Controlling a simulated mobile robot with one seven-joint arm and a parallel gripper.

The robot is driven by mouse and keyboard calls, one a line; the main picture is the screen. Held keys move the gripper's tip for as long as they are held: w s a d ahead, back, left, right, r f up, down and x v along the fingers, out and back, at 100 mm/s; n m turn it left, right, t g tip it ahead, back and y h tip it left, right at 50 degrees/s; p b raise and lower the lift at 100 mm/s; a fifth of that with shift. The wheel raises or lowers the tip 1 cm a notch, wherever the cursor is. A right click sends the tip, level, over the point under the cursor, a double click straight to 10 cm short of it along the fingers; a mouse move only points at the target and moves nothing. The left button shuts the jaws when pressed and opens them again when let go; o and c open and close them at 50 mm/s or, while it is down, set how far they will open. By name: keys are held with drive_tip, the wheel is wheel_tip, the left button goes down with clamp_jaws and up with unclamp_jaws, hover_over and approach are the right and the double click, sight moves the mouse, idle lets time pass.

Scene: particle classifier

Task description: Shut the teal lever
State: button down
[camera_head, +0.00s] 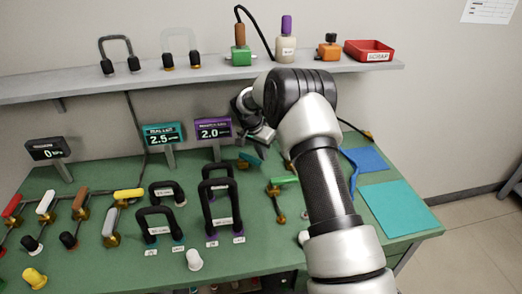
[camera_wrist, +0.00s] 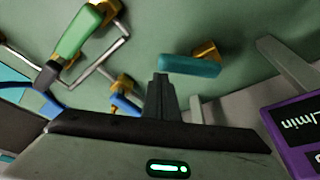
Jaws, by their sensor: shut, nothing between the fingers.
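The teal lever (camera_head: 251,159) lies low on the green table, in front of the purple display. In the wrist view its teal handle (camera_wrist: 190,66) runs sideways, with its brass valve body (camera_wrist: 207,50) behind the right part. My gripper (camera_wrist: 161,80) is shut and empty. Its fingertips appear just beside the left end of the teal handle; I cannot tell whether they touch it. In the head view my arm's wrist reaches down above the lever, and the fingers are hardly visible.
A green-handled lever (camera_wrist: 80,35) with thin pipes stands close by. The purple display (camera_head: 213,129) and teal display (camera_head: 162,136) stand behind. Black-handled frames (camera_head: 220,203) stand in front to the left. A teal mat (camera_head: 398,207) lies clear at the right.

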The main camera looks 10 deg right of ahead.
idle(0.4)
drive_tip(key=shift+s+a+f+m+b, duration=0.15)
drive_tip(key=shift+s+a+m+b, duration=0.25)
drive_tip(key=shift+m+b, duration=0.5)
drive_tip(key=shift+s+a+m+g+h+b, duration=0.4)
drive_tip(key=shift+s+a+m+g+b, duration=0.15)
drive_tip(key=shift+m+b, duration=0.5)
drive_tip(key=a+m, duration=0.1)
drive_tip(key=m, duration=0.1)
drive_tip(key=s+a+m+g, duration=0.1)
drive_tip(key=shift+s+a+m+b, duration=0.1)
drive_tip(key=shift+s+m+b, duration=0.05)
drive_tip(key=shift+m+b, duration=0.2)
drive_tip(key=shift+s+a+r, duration=0.15)
drive_tip(key=shift+a+r, duration=0.05)
drive_tip(key=shift+a, duration=0.35)
drive_tip(key=shift+r, duration=0.1)
